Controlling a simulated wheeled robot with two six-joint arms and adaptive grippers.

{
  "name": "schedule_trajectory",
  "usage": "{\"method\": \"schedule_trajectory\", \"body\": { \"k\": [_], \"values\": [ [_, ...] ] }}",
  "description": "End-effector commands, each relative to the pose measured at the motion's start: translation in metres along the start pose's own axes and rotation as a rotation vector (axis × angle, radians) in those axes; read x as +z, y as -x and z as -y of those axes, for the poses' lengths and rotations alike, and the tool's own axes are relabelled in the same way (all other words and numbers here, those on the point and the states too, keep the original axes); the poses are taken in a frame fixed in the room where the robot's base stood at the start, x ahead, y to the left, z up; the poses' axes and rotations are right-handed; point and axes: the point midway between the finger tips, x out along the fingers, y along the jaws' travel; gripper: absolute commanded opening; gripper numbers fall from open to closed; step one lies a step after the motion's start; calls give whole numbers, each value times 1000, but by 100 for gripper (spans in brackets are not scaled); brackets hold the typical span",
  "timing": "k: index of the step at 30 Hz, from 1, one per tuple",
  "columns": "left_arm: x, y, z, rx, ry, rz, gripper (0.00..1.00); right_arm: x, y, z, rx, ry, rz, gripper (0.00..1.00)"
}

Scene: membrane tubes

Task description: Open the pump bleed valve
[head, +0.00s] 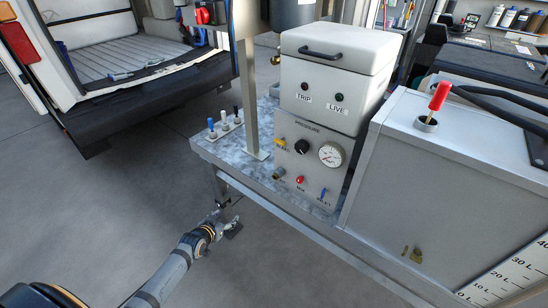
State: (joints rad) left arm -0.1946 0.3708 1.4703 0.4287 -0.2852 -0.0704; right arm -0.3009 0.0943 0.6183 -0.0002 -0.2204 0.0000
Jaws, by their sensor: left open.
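A grey control panel (310,160) marked PRESSURE stands on the bench. It carries a round white gauge (331,154), a black knob (302,146), a yellow handle (281,142) at upper left, a brass-coloured fitting (279,173) at lower left, a red knob (300,180) and a blue lever (323,193). Their small labels are too blurred for me to tell surely which is the bleed valve. My left gripper (232,229) is open, low in front of the bench's front edge, apart from the panel and touching no valve. My right gripper is out of view.
A white box (330,75) marked TRIP and LIVE sits above the panel. An upright metal post (249,100) and several small coloured-top levers (225,124) stand left on the bench (215,150). A grey tank (440,180) with a red-handled tool (437,100) is at right. Floor at left is clear.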

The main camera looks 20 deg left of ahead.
Motion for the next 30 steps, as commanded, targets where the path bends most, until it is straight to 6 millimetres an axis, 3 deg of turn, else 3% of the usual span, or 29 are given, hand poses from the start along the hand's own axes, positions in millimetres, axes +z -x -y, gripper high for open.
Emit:
{"method": "schedule_trajectory", "body": {
  "k": [1, 3, 6, 9, 12, 17, 23, 30],
  "values": [
    [-53, -4, -12, 48, -14, -126, 64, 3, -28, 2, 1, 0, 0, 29],
    [-130, 16, -38, 128, -29, -278, 64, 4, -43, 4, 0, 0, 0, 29],
    [-204, 57, -76, 237, -57, -434, 64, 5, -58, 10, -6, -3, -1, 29],
    [-243, 92, -104, 314, -80, -524, 64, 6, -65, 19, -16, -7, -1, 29],
    [-260, 110, -117, 352, -91, -564, 64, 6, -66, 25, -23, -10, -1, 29],
    [-265, 113, -120, 357, -92, -571, 64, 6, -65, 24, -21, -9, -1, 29],
    [-276, 94, -128, 357, -83, -575, 64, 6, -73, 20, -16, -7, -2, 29],
    [-304, 55, -146, 357, -85, -572, 64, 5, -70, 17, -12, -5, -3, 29]
  ]
}}
